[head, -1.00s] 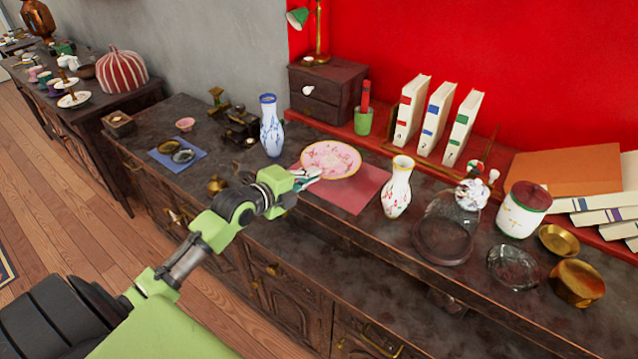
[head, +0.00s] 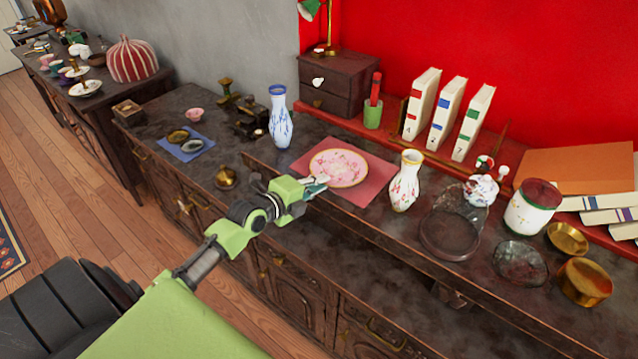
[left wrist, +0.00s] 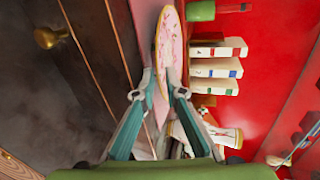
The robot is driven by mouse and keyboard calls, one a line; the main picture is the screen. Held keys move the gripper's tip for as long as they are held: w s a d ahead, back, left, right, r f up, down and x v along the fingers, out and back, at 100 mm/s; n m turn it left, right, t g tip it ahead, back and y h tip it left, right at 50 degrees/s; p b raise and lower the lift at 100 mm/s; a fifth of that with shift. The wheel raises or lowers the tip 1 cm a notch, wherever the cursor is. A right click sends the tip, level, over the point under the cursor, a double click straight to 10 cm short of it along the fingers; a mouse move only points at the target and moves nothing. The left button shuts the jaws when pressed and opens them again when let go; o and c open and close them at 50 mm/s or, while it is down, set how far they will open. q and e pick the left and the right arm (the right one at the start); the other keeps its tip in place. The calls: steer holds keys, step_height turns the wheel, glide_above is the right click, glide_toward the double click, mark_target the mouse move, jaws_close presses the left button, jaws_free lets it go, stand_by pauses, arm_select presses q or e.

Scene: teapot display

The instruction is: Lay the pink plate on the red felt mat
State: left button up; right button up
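The pink plate (head: 339,168), with a floral pattern and a gold rim, lies flat on the red felt mat (head: 375,187) on the dark cabinet top. The mat shows around the plate. My left gripper (head: 322,184) is at the plate's near left edge, low over the front of the mat. In the left wrist view the plate (left wrist: 170,45) is seen nearly edge-on, just beyond and between the parted fingertips (left wrist: 161,77). The fingers look open; whether one still touches the rim is hard to tell. My right gripper is not in view.
A blue-and-white vase (head: 281,118) stands behind left of the mat, and a floral white vase (head: 405,182) close on its right. A glass dish (head: 450,235) is farther right. A blue mat (head: 193,152) with small dishes lies left. Behind are a small drawer chest (head: 338,84) and upright books (head: 447,112).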

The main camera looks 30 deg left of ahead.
arm_select(q)
steer(key=d+v, duration=0.1)
steer(key=v, duration=1.1)
steer(key=shift+a+b, duration=0.4)
steer(key=shift+a, duration=0.05)
steer(key=s+a+f+n+g+y, duration=0.1)
steer(key=s+f+n+g, duration=0.2)
steer(key=f, duration=0.8)
steer(key=s+a+f+n+g+y, duration=0.1)
steer(key=s+f+n, duration=0.35)
steer(key=f, duration=0.65)
steer(key=s+a+f+n+g+y, duration=0.1)
steer(key=s+a+f+n+g, duration=0.2)
steer(key=f, duration=0.8)
steer(key=s+d+f+n+g, duration=0.2)
steer(key=s+d+f, duration=0.4)
steer(key=s, duration=0.4)
steer(key=s+d+f+n+g+h, duration=0.1)
steer(key=s+d+f+n+g, duration=0.1)
steer(key=s+d+f, duration=0.5)
steer(key=s+d+f+n+g, duration=0.2)
steer(key=s+d+f, duration=0.5)
steer(key=s, duration=0.6)
step_height(320, 180, down, 2)
steer(key=shift+s+f+n+h, duration=0.2)
steer(key=shift+s+n+h, duration=0.1)
steer(key=shift+n+h, duration=0.15)
